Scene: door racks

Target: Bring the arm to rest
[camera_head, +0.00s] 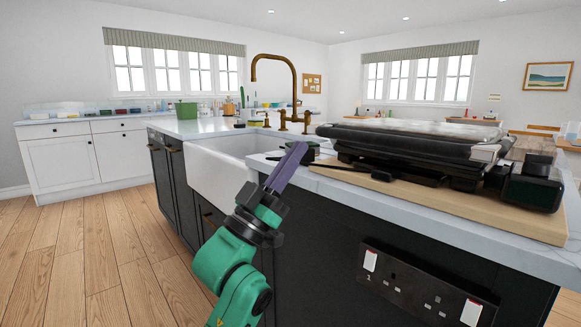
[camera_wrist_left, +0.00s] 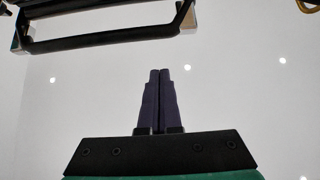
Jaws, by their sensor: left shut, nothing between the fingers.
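My left arm comes in green from the bottom in the head view. Its gripper (camera_head: 300,150) has purple fingers pressed together, pointing up and to the right, with nothing between them. The fingers show in front of the sink and the near counter edge; I cannot tell if they touch anything. In the left wrist view the gripper (camera_wrist_left: 160,74) is shut and empty, with the white ceiling behind it. My right gripper is not in view.
A dark island with a pale worktop (camera_head: 430,208) stands close on the right. A black appliance (camera_head: 410,143) sits on a wooden board (camera_head: 450,205). A white sink (camera_head: 218,178) and brass tap (camera_head: 295,90) are behind. The wooden floor (camera_head: 80,250) at left is clear.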

